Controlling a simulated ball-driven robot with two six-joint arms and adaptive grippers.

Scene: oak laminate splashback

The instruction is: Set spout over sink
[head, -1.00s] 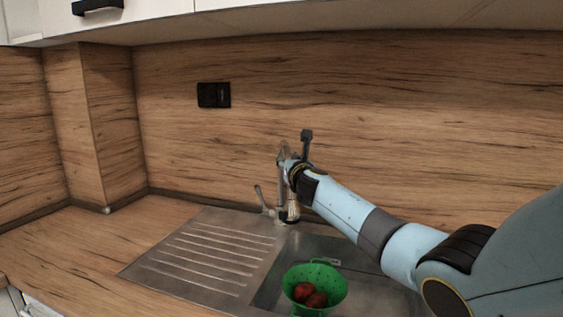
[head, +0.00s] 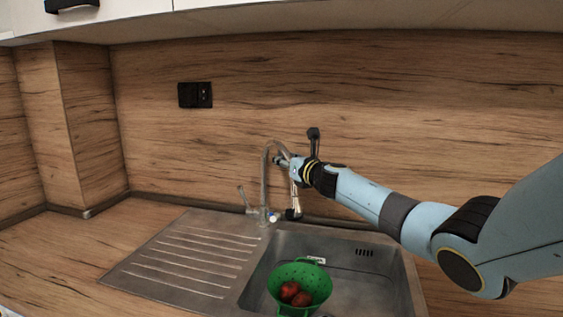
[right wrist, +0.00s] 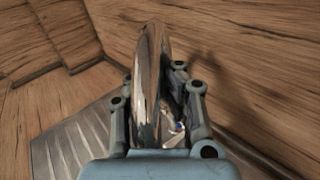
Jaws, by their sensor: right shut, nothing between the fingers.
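The chrome tap's spout (head: 264,180) rises from the back of the steel sink (head: 340,283) and arches to the right. Its dark-tipped end (head: 293,213) hangs in line with the basin's back left part; its exact depth is hard to judge. The tap lever (head: 244,199) stands left of the base. My right gripper (head: 281,160) is shut with nothing held, close beside the arch. In the right wrist view the shiny spout (right wrist: 150,85) fills the middle, right by the fingers (right wrist: 160,105); contact is unclear. My left gripper is out of view.
A green colander (head: 299,285) with dark red round items (head: 291,291) sits in the basin. The ribbed drainboard (head: 190,255) is clear. The wooden splashback (head: 400,100) stands close behind the tap, with a black socket (head: 195,95) on it.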

